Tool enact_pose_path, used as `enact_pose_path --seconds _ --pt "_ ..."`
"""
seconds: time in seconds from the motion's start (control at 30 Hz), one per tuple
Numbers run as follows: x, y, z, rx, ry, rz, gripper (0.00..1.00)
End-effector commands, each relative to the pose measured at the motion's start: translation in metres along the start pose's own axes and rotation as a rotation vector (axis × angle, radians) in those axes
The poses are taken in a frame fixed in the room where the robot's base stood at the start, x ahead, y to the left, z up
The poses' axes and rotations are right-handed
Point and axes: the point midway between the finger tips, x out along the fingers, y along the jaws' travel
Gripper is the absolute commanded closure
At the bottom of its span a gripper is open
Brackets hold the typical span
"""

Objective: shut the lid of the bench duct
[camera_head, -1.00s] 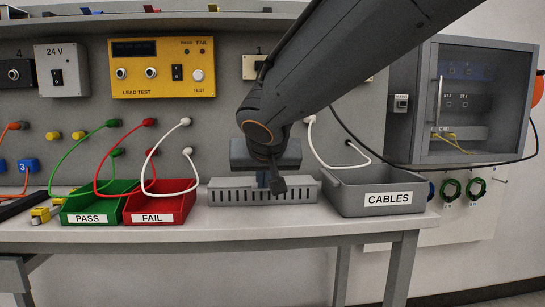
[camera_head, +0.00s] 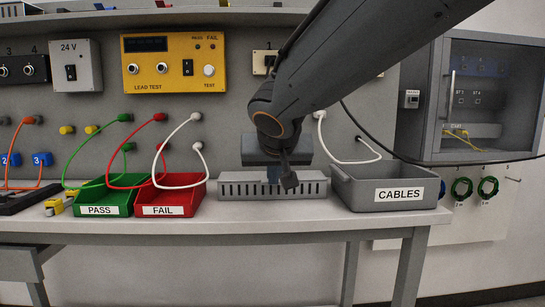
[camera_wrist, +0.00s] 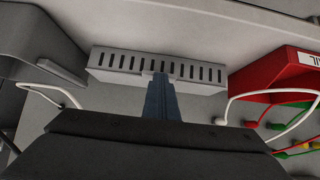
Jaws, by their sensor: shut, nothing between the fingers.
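The bench duct (camera_head: 235,190) is a light grey slotted box on the bench, between the red FAIL bin and the grey CABLES bin. It also shows in the wrist view (camera_wrist: 115,61), slotted side in sight. A pale flat strip on its top looks like the lid lying down, but my gripper covers the middle and I cannot tell whether it is fully seated. My gripper (camera_head: 273,180) points down at the middle of the duct. Its blue-grey fingers (camera_wrist: 160,78) are together and empty, with their tips at the duct's top; I cannot tell whether they touch.
The CABLES bin (camera_head: 350,190) stands close on the duct's right, the FAIL bin (camera_head: 170,211) and green PASS bin (camera_head: 105,196) on its left. White leads (camera_head: 345,161) hang from the panel on both sides. A grey cabinet (camera_head: 415,130) is at the right.

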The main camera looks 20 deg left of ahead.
Motion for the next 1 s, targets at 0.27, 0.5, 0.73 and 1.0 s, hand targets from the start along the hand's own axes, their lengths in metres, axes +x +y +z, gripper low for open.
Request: enact_pose_path --seconds 0.27,0.5,0.73,1.0 --pt "-0.034 0.0 -0.025 0.002 0.007 -0.003 1.0" --pt "-0.076 -0.001 -0.001 0.001 0.01 -0.004 1.0" --pt "-0.105 0.0 0.013 0.002 0.01 -0.004 1.0" --pt "-0.104 0.025 0.039 0.001 -0.049 0.035 1.0"
